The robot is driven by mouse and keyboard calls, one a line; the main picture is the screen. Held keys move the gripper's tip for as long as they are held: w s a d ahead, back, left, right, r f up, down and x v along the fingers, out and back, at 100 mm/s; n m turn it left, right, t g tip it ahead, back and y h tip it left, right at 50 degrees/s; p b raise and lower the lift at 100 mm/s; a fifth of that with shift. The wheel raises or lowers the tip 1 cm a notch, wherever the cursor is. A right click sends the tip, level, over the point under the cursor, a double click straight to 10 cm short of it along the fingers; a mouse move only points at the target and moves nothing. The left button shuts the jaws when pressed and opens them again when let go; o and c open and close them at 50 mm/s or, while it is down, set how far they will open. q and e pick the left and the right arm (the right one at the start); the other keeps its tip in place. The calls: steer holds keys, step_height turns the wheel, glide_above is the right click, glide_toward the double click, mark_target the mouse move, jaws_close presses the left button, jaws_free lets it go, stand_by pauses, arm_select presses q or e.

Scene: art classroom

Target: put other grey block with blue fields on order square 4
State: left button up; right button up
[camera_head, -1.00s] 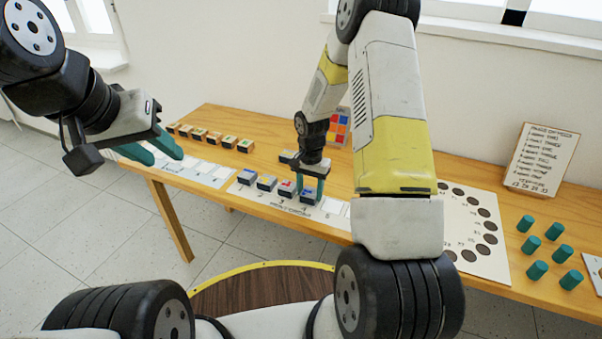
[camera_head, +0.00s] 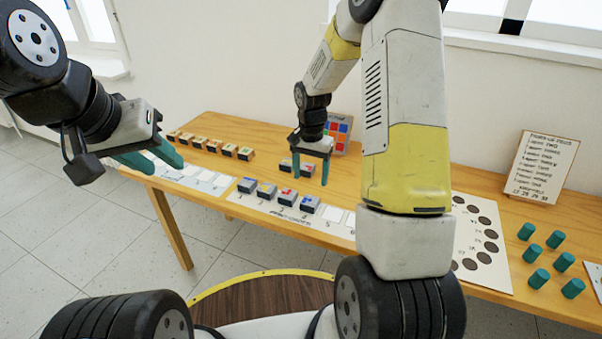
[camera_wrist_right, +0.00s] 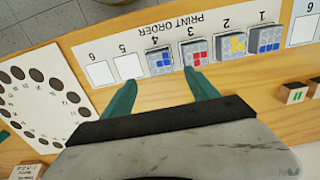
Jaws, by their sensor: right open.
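The grey block with blue fields (camera_head: 309,204) sits on square 4 of the white print order card (camera_wrist_right: 100,46); it also shows in the right wrist view (camera_wrist_right: 158,60). Another grey block with blue fields (camera_wrist_right: 265,40) is on square 1, one with yellow fields (camera_wrist_right: 230,46) on square 2 and one with red fields (camera_wrist_right: 195,52) on square 3. Squares 5 (camera_wrist_right: 128,66) and 6 (camera_wrist_right: 99,74) are bare. My right gripper (camera_head: 310,168) is open and empty, raised behind the row. My left gripper (camera_head: 166,167) is open and empty, left of the card.
Two more blocks (camera_head: 286,163) stand behind the card, near my right gripper. A row of wooden blocks (camera_head: 208,143) stands at back left. A colored grid panel (camera_head: 337,137) leans behind. A card with dark circles (camera_head: 478,275) and several teal cylinders (camera_head: 538,278) are at right.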

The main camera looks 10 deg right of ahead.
steer(key=s+r+n+t, duration=0.2)
steer(key=s+r, duration=0.3)
steer(key=r, duration=0.4)
steer(key=s+r+n+t, duration=0.1)
steer(key=s+r, duration=0.3)
steer(key=r, duration=0.6)
steer(key=s+a+r+n+t+y, duration=0.1)
steer(key=s+r+n, duration=0.1)
steer(key=s, duration=0.5)
steer(key=s+a+r+n+t+y, duration=0.1)
steer(key=s+r, duration=0.3)
steer(key=s, duration=0.4)
steer(key=shift+s+r+n+t, duration=0.15)
steer(key=shift+r+n+t, duration=0.05)
steer(key=shift+n+t, duration=0.45)
